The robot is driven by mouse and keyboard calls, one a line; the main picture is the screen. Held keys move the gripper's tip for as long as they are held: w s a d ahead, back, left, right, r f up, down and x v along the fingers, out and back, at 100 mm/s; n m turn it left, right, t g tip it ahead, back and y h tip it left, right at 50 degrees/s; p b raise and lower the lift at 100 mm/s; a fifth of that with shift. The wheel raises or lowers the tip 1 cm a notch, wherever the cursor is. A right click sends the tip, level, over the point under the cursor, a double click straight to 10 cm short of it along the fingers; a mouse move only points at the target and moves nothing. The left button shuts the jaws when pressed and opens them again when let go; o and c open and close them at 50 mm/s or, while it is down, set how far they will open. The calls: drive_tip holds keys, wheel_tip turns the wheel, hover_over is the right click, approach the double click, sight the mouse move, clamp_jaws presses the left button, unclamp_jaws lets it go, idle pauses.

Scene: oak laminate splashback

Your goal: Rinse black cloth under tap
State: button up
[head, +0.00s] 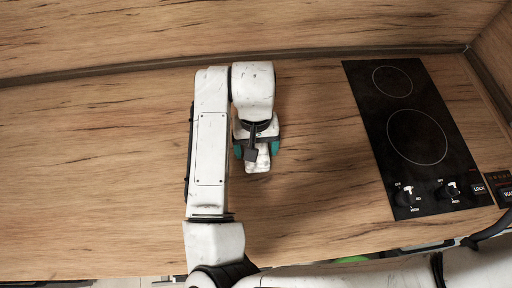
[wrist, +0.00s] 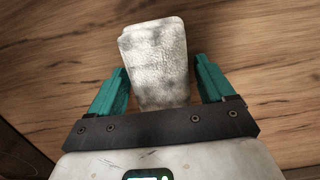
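My gripper (head: 257,150) hangs over the wooden counter, left of the hob; its teal fingers stand apart, and it also shows in the wrist view (wrist: 161,66). A pale grey-white, mottled, block-like thing (wrist: 155,50) lies between and beyond the fingers. In the wrist view wood shows between it and the right finger, and the left finger is close to its edge. In the head view it shows as a small pale piece (head: 258,164) below the gripper. I cannot tell whether it rests on the counter. No black cloth and no tap show in either view.
A black hob (head: 430,178) with ring marks and knobs is set in the counter (head: 90,180) at the right. The wooden splashback (head: 200,30) runs along the back, with a side wall at the far right. The counter on the left is clear.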

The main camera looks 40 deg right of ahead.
drive_tip(key=c, duration=0.8)
drive_tip(key=shift+r, duration=0.8)
drive_tip(key=s+r, duration=0.1)
drive_tip(key=r, duration=0.1)
drive_tip(key=s+a+r, duration=0.1)
drive_tip(key=r, duration=0.1)
drive_tip(key=s+r, duration=0.2)
drive_tip(key=shift+a+r, duration=0.35)
drive_tip(key=shift+r, duration=0.05)
drive_tip(key=s+a+r, duration=0.1)
drive_tip(key=s, duration=0.2)
drive_tip(key=s+a+r, duration=0.1)
drive_tip(key=s+r, duration=0.1)
drive_tip(key=s, duration=0.1)
drive_tip(key=s+r+b, duration=0.1)
drive_tip(key=s, duration=0.2)
drive_tip(key=shift+s+a+r, duration=0.2)
drive_tip(key=shift+a+r, duration=0.1)
drive_tip(key=shift+a, duration=0.1)
drive_tip(key=shift+s, duration=0.1)
